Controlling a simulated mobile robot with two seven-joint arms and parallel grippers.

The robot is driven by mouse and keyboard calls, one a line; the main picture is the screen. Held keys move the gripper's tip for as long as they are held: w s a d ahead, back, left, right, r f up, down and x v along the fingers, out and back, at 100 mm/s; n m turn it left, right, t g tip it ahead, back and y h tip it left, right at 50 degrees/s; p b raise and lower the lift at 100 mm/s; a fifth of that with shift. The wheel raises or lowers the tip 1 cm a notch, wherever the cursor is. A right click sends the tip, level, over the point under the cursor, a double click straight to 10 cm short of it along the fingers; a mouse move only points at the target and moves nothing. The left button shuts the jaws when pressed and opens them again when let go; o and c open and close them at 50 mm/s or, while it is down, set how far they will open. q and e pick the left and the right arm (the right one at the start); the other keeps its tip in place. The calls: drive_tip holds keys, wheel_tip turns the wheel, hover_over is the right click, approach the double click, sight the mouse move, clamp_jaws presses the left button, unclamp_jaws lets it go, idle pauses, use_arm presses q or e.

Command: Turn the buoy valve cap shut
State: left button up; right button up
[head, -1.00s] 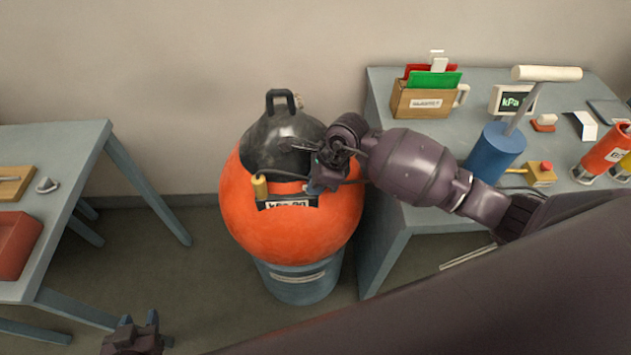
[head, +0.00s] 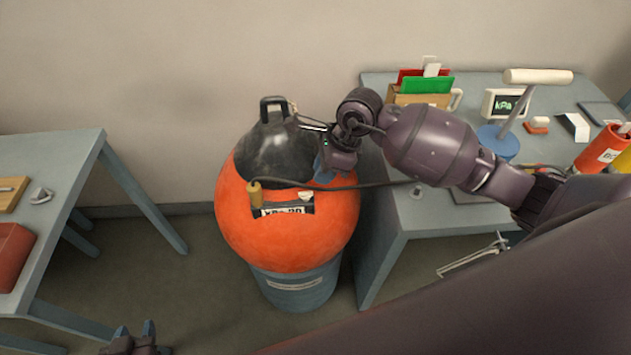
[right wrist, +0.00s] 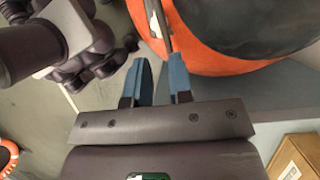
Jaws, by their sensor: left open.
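The orange buoy (head: 285,235) with a black top stands on a blue-grey drum. A brass-coloured valve fitting (head: 254,192) sits at its front left, with a dark hose (head: 375,185) running right from it. I cannot make out a separate cap. My right gripper (head: 322,172) is beside the buoy's upper right, apart from the brass fitting. In the right wrist view its blue fingers (right wrist: 161,62) are spread with nothing seen between them; the dark hose (right wrist: 162,25) passes near the right finger's tip. My left gripper (head: 135,338) is open and empty at the bottom left, low.
The right table (head: 400,225) holds a blue pump (head: 498,142), a card box (head: 412,99), a kPa display (head: 505,103) and orange canisters (head: 602,150). The left table (head: 70,155) holds a red bin (head: 12,250). Open floor lies between the left table and the drum.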

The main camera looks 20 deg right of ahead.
drive_tip(key=shift+v, duration=1.8)
